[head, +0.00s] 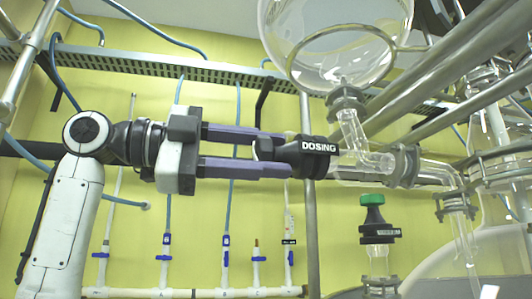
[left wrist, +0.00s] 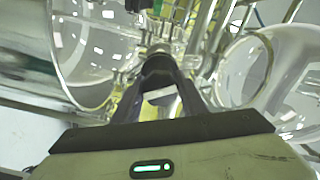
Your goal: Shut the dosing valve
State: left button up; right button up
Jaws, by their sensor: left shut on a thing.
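The dosing valve (head: 318,147) has a black handle with a white "DOSING" label, on a horizontal glass pipe (head: 372,168) below a round glass vessel (head: 335,45). My left gripper (head: 274,152) comes in level from the left, and its two purple fingers are shut on the black handle's left end. In the left wrist view the gripper's dark fingers (left wrist: 160,72) close together around the handle end, with glassware on both sides. The inside of the valve cannot be made out. My right gripper is in neither view.
A second valve with a green top (head: 372,199) stands below and right of the dosing valve. Metal bars (head: 455,65) and more glassware crowd the right. Thin pipes with blue-handled taps (head: 226,240) run along the yellow wall. A perforated rail (head: 215,73) crosses above.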

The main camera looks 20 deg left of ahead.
pick_arm(q)
jog(key=m, duration=0.4)
jog(key=shift+m, duration=0.3)
jog(key=m, duration=0.4)
jog(key=shift+m, duration=0.3)
jog(key=o, duration=1.1)
jog(key=shift+c, duration=0.2)
jog(key=b+v, duration=0.1)
jog(key=v, duration=0.9)
jog(key=shift+s+a, duration=0.15)
